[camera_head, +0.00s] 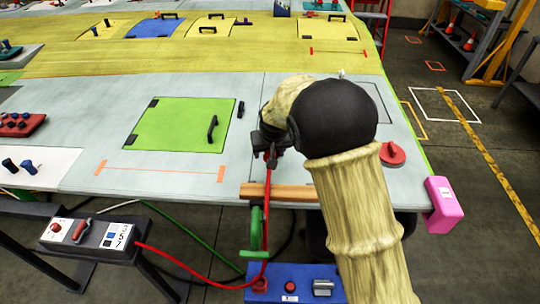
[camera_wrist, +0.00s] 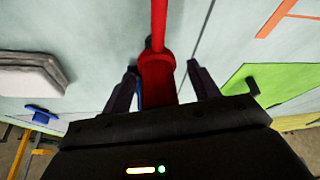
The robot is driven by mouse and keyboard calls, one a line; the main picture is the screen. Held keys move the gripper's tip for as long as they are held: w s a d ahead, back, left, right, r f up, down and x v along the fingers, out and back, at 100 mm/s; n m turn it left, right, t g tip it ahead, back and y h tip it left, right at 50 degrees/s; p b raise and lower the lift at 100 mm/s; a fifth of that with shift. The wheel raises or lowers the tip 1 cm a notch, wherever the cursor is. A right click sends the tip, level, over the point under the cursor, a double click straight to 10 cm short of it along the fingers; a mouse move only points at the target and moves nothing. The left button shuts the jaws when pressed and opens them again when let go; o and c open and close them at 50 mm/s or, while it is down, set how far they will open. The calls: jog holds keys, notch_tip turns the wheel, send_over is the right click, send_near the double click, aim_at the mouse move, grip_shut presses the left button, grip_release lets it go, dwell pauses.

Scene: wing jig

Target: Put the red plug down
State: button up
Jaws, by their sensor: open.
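The red plug (camera_wrist: 157,72) is between the two fingers of my gripper (camera_wrist: 164,80) in the wrist view, with gaps showing on both sides of it. A red hose (camera_wrist: 158,25) runs from it. In the head view the red plug (camera_head: 272,158) shows just below my gripper (camera_head: 268,146), over the grey wing panel near its front edge. My gripper is open. My arm hides part of the panel. I cannot tell whether the plug rests on the surface.
A wooden bar (camera_head: 288,191) lies along the front edge, with a green reel (camera_head: 257,230) and a blue box (camera_head: 292,276) below. A green hatch (camera_head: 180,124) with a black handle is left. A red knob (camera_head: 392,154) and pink block (camera_head: 443,203) are right.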

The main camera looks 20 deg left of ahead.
dwell(0.3)
jog(key=c, duration=1.2)
jog(key=shift+w, duration=0.1)
jog(key=shift+c, duration=0.4)
jog(key=shift+a+r+b, duration=0.15)
jog(key=shift+r+b, duration=0.2)
jog(key=shift+r, duration=0.2)
jog(key=shift+d+r+b, duration=0.25)
jog(key=shift+r+b, duration=0.3)
jog(key=shift+r, duration=0.65)
jog(key=s+d+b, duration=0.2)
jog(key=s+d, duration=0.2)
jog(key=s, duration=0.4)
jog(key=s+d+b, duration=0.3)
jog(key=s+d, duration=0.1)
jog(key=s, duration=0.4)
jog(key=shift+d, duration=0.2)
